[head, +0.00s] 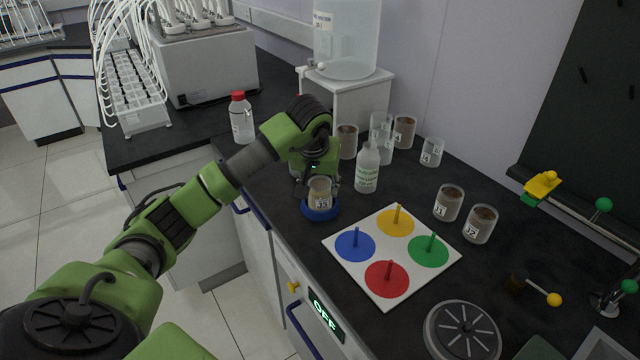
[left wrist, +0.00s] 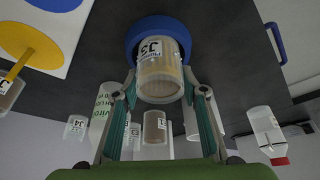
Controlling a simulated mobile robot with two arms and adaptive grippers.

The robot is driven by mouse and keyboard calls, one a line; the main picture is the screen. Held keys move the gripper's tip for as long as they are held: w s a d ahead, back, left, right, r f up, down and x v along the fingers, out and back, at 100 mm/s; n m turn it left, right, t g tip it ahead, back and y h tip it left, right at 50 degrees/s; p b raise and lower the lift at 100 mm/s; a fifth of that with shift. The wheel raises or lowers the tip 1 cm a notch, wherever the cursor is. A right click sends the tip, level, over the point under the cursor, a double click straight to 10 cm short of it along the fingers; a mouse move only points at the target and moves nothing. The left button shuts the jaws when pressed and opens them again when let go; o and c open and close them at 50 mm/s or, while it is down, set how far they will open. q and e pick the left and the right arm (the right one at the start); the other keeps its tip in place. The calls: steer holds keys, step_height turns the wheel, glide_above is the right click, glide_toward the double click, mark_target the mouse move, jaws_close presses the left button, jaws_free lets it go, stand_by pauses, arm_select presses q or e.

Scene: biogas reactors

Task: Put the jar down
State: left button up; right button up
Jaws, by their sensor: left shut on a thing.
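The jar (head: 319,197) is clear with a brown filling and a white J3 label. My left gripper (head: 320,183) is shut on it from behind, with a finger on each side. The jar is upright over a round blue holder (head: 306,211) near the counter's front edge. I cannot tell whether its base touches the holder. In the left wrist view the jar (left wrist: 160,75) sits between the fingertips, in front of the blue holder (left wrist: 133,36). My right gripper is not in view.
A white board (head: 352,265) with four coloured discs and pegs lies right of the holder. A white-labelled bottle (head: 367,168) and several jars stand behind, with jars J1 (head: 448,203) and J2 (head: 480,224) to the right. A red-capped bottle (head: 241,120) stands at the left.

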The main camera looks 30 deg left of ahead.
arm_select(q)
steer(key=o, duration=1.2)
steer(key=shift+f, duration=0.1)
steer(key=shift+o, duration=1.2)
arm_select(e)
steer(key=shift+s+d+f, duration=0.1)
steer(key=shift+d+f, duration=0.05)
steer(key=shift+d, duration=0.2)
arm_select(q)
steer(key=shift+r, duration=0.45)
steer(key=v, duration=1.1)
steer(key=shift+s+b, duration=0.3)
steer(key=shift+b, duration=0.1)
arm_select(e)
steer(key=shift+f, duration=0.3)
arm_select(q)
steer(key=shift+r, duration=0.15)
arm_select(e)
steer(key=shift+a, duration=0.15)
